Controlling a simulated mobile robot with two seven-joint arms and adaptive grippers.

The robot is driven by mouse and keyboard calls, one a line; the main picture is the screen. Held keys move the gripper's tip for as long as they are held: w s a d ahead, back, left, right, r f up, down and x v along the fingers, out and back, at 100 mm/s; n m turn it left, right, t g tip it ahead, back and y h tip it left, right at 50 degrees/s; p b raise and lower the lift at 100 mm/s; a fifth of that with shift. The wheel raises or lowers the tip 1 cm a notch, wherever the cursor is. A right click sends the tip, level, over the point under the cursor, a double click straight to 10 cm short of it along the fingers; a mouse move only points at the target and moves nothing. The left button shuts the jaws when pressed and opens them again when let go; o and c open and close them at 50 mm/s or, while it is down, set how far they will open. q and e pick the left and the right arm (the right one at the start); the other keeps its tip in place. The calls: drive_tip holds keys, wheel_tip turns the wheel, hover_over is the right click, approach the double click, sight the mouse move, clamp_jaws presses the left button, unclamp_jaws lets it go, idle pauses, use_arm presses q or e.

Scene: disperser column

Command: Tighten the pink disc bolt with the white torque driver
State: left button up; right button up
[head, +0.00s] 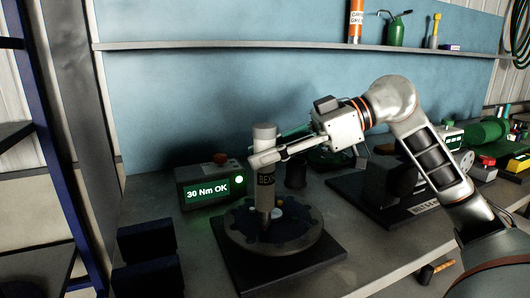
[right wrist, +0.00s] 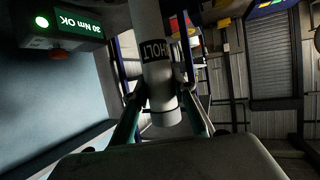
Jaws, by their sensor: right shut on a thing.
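The white torque driver (head: 264,198) stands upright over the dark notched disc (head: 305,238), its lower tip reaching down to the disc. My right gripper (head: 264,157) is shut around the driver's upper body, coming in from the right. In the right wrist view, the driver (right wrist: 160,85) sits between the two fingers of my right gripper (right wrist: 165,108). The pink bolt cannot be made out; the driver and the dim light hide the spot under the tip. My left gripper is not in view.
A box with a lit display (head: 207,191) reads "30 Nm OK" and its green lamp is on. The disc rests on a dark square base (head: 325,256). Dark blocks (head: 147,240) stand at front left. A black plate (head: 365,203) lies to the right. A shelf (head: 300,47) runs behind.

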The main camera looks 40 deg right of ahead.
sight(265, 135)
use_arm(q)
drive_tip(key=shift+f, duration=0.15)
use_arm(e)
drive_tip(key=shift+f, duration=0.3)
idle(0.3)
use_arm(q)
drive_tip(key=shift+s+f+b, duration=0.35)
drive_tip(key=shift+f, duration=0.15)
use_arm(e)
drive_tip(key=shift+f, duration=0.35)
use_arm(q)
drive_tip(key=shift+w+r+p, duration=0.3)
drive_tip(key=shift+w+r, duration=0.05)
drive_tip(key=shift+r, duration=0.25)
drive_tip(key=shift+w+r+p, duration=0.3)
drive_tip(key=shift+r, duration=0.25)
use_arm(e)
drive_tip(key=shift+f, duration=0.2)
idle(0.8)
use_arm(q)
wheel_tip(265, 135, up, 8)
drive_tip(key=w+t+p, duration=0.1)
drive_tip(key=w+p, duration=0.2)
drive_tip(key=p, duration=0.1)
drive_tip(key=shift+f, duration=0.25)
use_arm(e)
drive_tip(key=shift+r, duration=2.55)
